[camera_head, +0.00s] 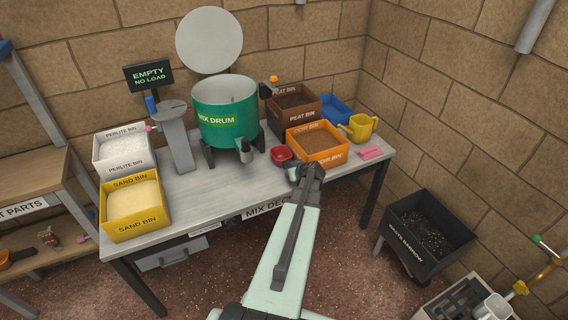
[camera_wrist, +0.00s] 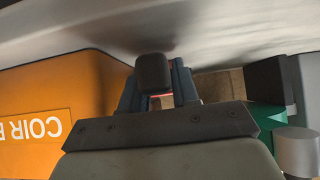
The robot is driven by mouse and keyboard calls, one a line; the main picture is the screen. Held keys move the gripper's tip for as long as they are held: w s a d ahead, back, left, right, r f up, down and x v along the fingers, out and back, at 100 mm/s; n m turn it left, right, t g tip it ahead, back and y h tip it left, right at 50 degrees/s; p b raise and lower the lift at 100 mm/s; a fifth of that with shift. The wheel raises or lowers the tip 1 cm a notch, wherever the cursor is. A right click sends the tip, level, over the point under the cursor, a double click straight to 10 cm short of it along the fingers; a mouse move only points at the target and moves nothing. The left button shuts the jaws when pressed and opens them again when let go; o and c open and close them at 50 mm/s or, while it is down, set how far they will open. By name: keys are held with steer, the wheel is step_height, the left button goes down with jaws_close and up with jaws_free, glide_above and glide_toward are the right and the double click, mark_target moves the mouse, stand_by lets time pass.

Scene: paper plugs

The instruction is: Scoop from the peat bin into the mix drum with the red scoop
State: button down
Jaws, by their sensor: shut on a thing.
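The red scoop (camera_head: 281,153) is low over or on the table, just left of the coir bin. My gripper (camera_head: 296,171) is beside it and shut on it; its handle is mostly hidden. In the wrist view only a thin red strip shows between the fingers (camera_wrist: 158,88). The brown peat bin (camera_head: 313,115), with dark fill, stands behind the coir bin. The green mix drum (camera_head: 212,128) stands left of the scoop, its top open and its pale inside visible. Whether the scoop holds anything is unclear.
The orange coir bin (camera_head: 323,157) stands between my gripper and the peat bin. A yellow watering can (camera_head: 361,127), pink item (camera_head: 371,152) and blue container (camera_head: 337,109) are at right. A sign (camera_head: 149,75) reads "EMPTY NO LOAD". The table's front middle is clear.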

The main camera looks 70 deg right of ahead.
steer(key=shift+r, duration=0.15)
steer(key=shift+r, duration=2.35)
